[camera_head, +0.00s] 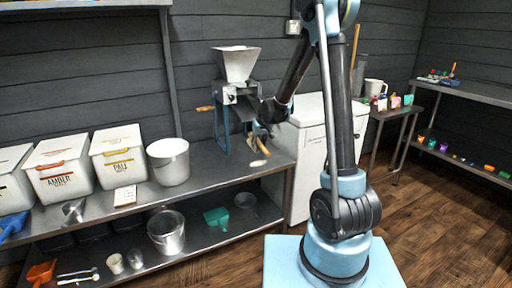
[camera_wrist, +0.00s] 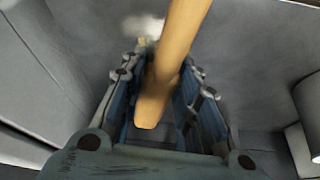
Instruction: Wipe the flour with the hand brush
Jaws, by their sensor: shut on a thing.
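My gripper (camera_head: 266,112) is at the end of the arm, above the right part of the steel bench's upper top. It is shut on the hand brush. The brush's tan wooden handle (camera_wrist: 176,62) runs between the blue fingers (camera_wrist: 158,98) in the wrist view; its far end leaves the top of the picture. In the head view the handle shows as a small tan piece (camera_head: 262,143) below the gripper. A pale patch (camera_wrist: 143,26) lies on the grey surface beyond the fingers, perhaps the flour. A small cream shape (camera_head: 259,163) shows near the bench's front edge; I cannot tell whether it is bristles or flour.
A grain mill (camera_head: 236,92) stands behind the gripper, close by. A white bucket (camera_head: 168,162) and labelled bins (camera_head: 119,155) stand to the left on the bench (camera_head: 214,178). A white chest (camera_head: 312,140) is right of the bench. The bench top's front middle is clear.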

